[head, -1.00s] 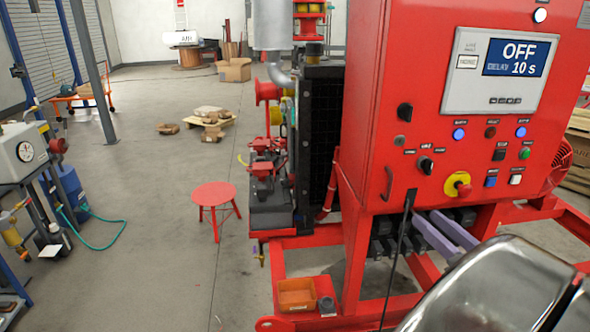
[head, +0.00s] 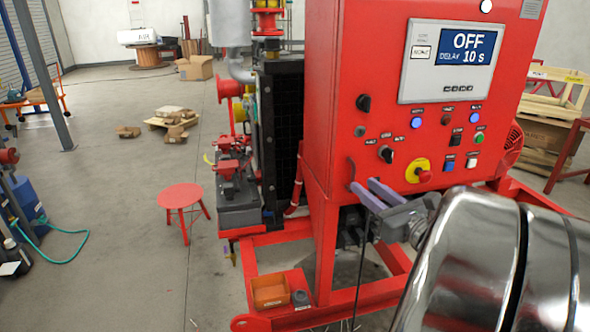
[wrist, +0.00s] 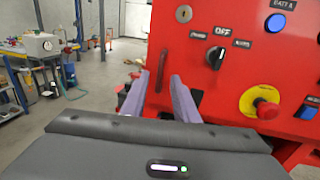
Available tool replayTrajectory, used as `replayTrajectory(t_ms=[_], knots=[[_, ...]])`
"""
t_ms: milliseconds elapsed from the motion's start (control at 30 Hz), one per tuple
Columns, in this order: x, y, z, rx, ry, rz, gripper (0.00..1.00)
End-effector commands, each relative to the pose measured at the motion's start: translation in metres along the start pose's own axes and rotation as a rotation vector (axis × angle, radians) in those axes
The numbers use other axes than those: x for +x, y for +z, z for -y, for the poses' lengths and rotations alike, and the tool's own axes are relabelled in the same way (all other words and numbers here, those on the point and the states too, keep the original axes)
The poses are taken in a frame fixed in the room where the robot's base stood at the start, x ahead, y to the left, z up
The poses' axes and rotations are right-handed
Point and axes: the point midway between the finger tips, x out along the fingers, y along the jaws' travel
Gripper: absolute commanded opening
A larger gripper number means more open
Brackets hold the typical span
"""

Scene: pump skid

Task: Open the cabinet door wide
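The red cabinet (head: 325,110) has a front door (head: 400,130) carrying a display that reads OFF, with knobs and buttons. The door looks shut. In the wrist view, a vertical red handle (wrist: 161,70) is at the door's lower left, below a round lock. My gripper (wrist: 158,80) is open, its two purple fingers pointing at the door, and the handle appears between the fingertips. I cannot tell if either finger touches it.
A red emergency stop (head: 420,171) on a yellow ring and a rotary switch (head: 386,154) stand out right of my fingers. A red stool (head: 180,200) and a small orange bin (head: 270,290) are at left. The floor left of the skid is mostly clear.

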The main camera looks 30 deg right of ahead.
Motion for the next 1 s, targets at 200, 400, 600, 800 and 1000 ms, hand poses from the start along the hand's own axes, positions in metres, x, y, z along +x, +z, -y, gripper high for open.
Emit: replayTrajectory(t_ms=[200,400,600,800,1000], knots=[[0.025,0.000,0.000,0.002,0.001,-0.001,0.27],[0.041,0.000,0.000,0.001,0.000,0.000,0.27],[0.045,0.000,0.000,0.001,-0.001,-0.001,0.27],[0.045,0.000,0.000,0.001,-0.002,-0.001,0.25],[0.045,0.000,0.000,0.001,-0.002,0.000,0.11]])
